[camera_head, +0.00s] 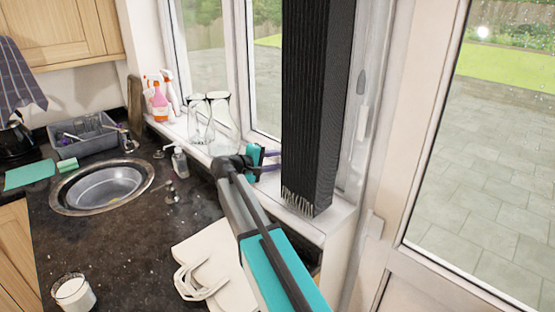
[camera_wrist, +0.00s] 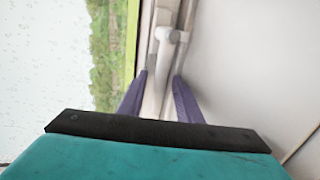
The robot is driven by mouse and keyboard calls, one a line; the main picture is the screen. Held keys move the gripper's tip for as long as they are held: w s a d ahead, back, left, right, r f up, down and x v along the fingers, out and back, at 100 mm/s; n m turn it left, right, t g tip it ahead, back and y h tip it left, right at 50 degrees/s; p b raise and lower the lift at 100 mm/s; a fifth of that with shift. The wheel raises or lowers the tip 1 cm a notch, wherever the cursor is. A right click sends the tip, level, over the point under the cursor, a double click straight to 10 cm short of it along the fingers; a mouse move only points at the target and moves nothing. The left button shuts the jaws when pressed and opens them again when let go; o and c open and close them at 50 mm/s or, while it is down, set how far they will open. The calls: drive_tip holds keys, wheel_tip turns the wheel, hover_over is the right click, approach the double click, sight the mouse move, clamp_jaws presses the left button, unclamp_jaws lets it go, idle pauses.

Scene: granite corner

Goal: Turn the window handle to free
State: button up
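The white window handle (camera_wrist: 166,42) is on the white window frame at the top middle of the wrist view. Its round base and a bar running down the frame show. My gripper (camera_wrist: 158,84) is open, with one purple finger left of the handle's line and one right of it. The fingertips lie below the handle's base in the picture, and I cannot tell whether they touch it. In the head view my gripper (camera_head: 275,161) is at the window sill, pointing right. A tall dark ribbed shape hides what lies beyond its fingertips there.
Glasses (camera_head: 210,115) and spray bottles (camera_head: 160,98) stand on the sill left of my gripper. A soap bottle (camera_head: 180,160) stands by the sink (camera_head: 105,188). A white bag-like item (camera_head: 210,262) lies on the counter beside my arm. A glazed door (camera_head: 480,170) is at right.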

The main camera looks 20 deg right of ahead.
clamp_jaws()
drive_tip(key=shift+r+m+b, duration=0.1)
drive_tip(key=shift+m+b, duration=0.3)
drive_tip(key=shift+b, duration=0.55)
drive_tip(key=shift+r+m+t+b, duration=0.2)
drive_tip(key=shift+m+t+b, duration=0.15)
drive_tip(key=shift+b, duration=0.45)
drive_tip(key=r+m+b, duration=0.1)
drive_tip(key=b, duration=0.2)
drive_tip(key=r+m+t+b, duration=0.1)
drive_tip(key=b, duration=0.1)
drive_tip(key=shift+s+d+m+y+b, duration=0.2)
drive_tip(key=shift+s+m+y+b, duration=0.1)
drive_tip(key=shift+s+m+b, duration=0.1)
drive_tip(key=m+b, duration=0.1)
drive_tip(key=b, duration=0.1)
drive_tip(key=s+r+m+t+b, duration=0.1)
drive_tip(key=b, duration=0.2)
drive_tip(key=r+m+b, duration=0.1)
drive_tip(key=m+b, duration=0.1)
drive_tip(key=b, duration=0.1)
drive_tip(key=shift+s+d+r+t, duration=0.15)
drive_tip(key=shift+s+d+t, duration=0.2)
drive_tip(key=shift+s+d, duration=0.05)
drive_tip(key=shift+s+d+r+m+t+b, duration=0.1)
drive_tip(key=shift+s+r+m+t+b, duration=0.4)
drive_tip(key=shift+b, duration=0.75)
drive_tip(key=shift+w, duration=0.15)
